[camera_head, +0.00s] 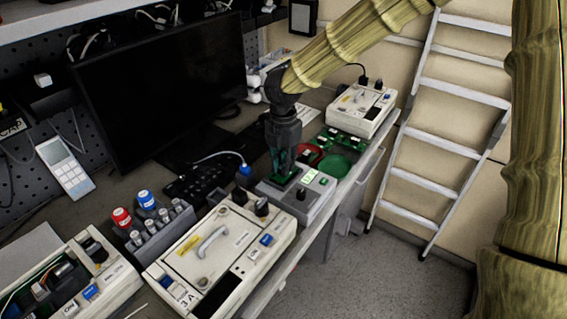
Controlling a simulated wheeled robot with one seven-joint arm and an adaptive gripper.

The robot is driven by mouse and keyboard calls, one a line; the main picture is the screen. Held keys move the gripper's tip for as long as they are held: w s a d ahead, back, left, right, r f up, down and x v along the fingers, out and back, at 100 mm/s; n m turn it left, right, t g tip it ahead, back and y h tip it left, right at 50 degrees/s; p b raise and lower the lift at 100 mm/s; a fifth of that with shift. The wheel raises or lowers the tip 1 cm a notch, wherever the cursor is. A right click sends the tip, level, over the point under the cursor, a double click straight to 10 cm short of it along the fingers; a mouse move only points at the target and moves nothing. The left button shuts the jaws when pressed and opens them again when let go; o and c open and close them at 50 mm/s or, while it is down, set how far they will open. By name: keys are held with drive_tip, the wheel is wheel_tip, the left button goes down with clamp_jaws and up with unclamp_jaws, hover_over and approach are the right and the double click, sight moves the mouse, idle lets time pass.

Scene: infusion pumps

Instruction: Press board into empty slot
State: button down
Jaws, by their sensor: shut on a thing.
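My gripper (284,172) points down over a grey box (318,203) with a lit green display and a dark knob. It is shut on a green board (280,168), mostly hidden between the fingers. The board's lower end meets the top of the grey box; I cannot tell whether it sits in a slot there or just above it. An open pump (62,283) at the lower left shows wires and a green board inside. I cannot make out an empty slot.
A closed pump (218,258) with a handle stands in front of the grey box. Red (309,154) and green (335,166) dishes, several green boards (342,139) and another pump (361,108) lie beyond. A monitor (160,85) and bottle rack (157,226) stand left.

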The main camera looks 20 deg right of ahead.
drive_tip(key=shift+r+p, duration=1.4)
drive_tip(key=shift+r, duration=0.45)
